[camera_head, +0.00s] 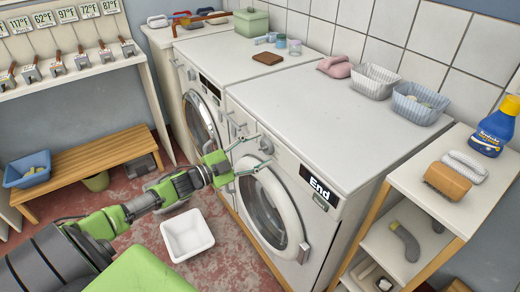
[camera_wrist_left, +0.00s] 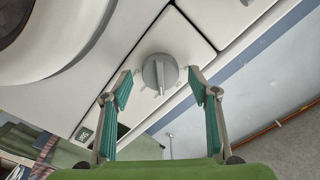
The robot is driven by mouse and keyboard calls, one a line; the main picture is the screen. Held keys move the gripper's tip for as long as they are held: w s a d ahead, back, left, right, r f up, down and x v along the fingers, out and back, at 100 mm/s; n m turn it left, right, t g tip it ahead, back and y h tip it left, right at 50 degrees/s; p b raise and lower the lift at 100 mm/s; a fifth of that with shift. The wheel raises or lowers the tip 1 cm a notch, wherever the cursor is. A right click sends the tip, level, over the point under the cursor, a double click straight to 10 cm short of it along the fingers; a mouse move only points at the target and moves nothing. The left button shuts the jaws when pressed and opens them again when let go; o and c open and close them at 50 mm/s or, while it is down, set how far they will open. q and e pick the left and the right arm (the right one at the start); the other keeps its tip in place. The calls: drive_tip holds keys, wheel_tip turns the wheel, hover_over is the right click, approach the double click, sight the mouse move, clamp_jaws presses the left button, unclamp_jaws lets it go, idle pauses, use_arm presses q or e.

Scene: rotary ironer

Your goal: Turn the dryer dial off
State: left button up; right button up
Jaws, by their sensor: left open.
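The grey round dial (camera_wrist_left: 160,72) with a raised grip bar is on the white front panel of the nearer machine (camera_head: 340,100), whose black display (camera_head: 319,187) reads "End". My left gripper (camera_head: 266,150) reaches up to this panel, left of the display. In the left wrist view, the open teal-padded fingers of my left gripper (camera_wrist_left: 160,82) stand on either side of the dial, with a visible gap on each side. I cannot tell whether the fingertips touch the panel. My right gripper is not in view.
A second white machine (camera_head: 230,50) stands to the left. The round door (camera_head: 268,212) of the nearer machine is below the gripper. A white bin (camera_head: 187,235) sits on the red floor. A shelf unit (camera_head: 440,195) stands at the right, baskets (camera_head: 418,104) on top of the machine.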

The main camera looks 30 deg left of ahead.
use_arm(q)
drive_tip(key=shift+w+d, duration=0.15)
drive_tip(key=shift+w, duration=0.25)
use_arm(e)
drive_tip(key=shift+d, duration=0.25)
use_arm(q)
drive_tip(key=c, duration=1.1)
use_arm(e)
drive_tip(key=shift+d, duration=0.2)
use_arm(q)
drive_tip(key=shift+r, duration=0.1)
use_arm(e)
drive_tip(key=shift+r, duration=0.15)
use_arm(q)
drive_tip(key=n+p, duration=0.2)
drive_tip(key=n, duration=0.2)
drive_tip(key=n+p, duration=0.1)
drive_tip(key=n, duration=0.3)
drive_tip(key=shift+n+p, duration=0.3)
drive_tip(key=shift+p, duration=0.05)
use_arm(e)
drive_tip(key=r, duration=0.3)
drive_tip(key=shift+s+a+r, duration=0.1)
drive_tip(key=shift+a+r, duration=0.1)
